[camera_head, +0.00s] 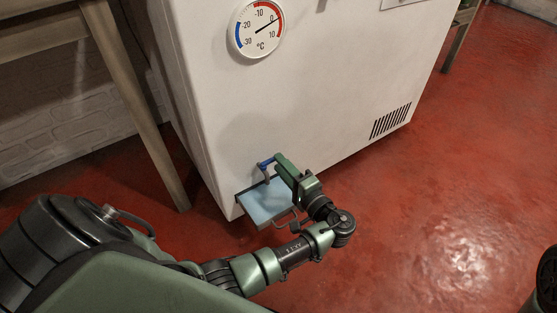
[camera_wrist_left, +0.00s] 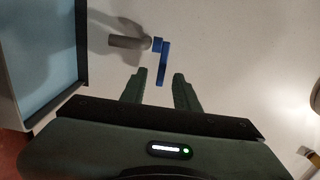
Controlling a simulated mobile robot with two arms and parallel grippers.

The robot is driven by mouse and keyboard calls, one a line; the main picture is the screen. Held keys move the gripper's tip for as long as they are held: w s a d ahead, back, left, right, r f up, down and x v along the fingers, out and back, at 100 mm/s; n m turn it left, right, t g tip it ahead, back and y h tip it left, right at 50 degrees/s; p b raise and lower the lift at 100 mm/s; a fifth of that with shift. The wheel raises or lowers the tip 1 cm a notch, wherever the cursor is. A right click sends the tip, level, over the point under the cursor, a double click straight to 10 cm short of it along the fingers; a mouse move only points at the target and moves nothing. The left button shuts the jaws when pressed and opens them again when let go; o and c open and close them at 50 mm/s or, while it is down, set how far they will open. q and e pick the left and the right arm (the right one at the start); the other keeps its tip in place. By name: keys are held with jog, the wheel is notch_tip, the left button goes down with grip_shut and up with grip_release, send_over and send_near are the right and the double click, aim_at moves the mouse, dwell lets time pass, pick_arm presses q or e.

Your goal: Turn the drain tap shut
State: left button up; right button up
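The drain tap (camera_head: 265,163) is on the lower front of a white chest freezer, with a blue lever and a grey spout. In the left wrist view the blue lever (camera_wrist_left: 164,65) points down the picture from the grey spout (camera_wrist_left: 128,42). My left gripper (camera_head: 279,160) is close to the tap in the head view. In the left wrist view my left gripper (camera_wrist_left: 160,73) is open, with the lever's free end near the gap between its fingertips. Whether either finger touches the lever I cannot tell. My right gripper is not in view.
A shallow tray (camera_head: 243,209) with a light blue inside sits below the tap, partly behind my left gripper. The freezer (camera_head: 330,100) carries a dial thermometer (camera_head: 257,29) and a vent (camera_head: 390,121). A wooden table leg (camera_head: 145,110) stands left. Red floor is free at right.

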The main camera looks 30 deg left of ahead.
pick_arm(q)
jog(key=p+v, duration=0.1)
jog(key=v, duration=0.4)
jog(key=shift+s+d, duration=0.1)
jog(key=shift+d, duration=0.3)
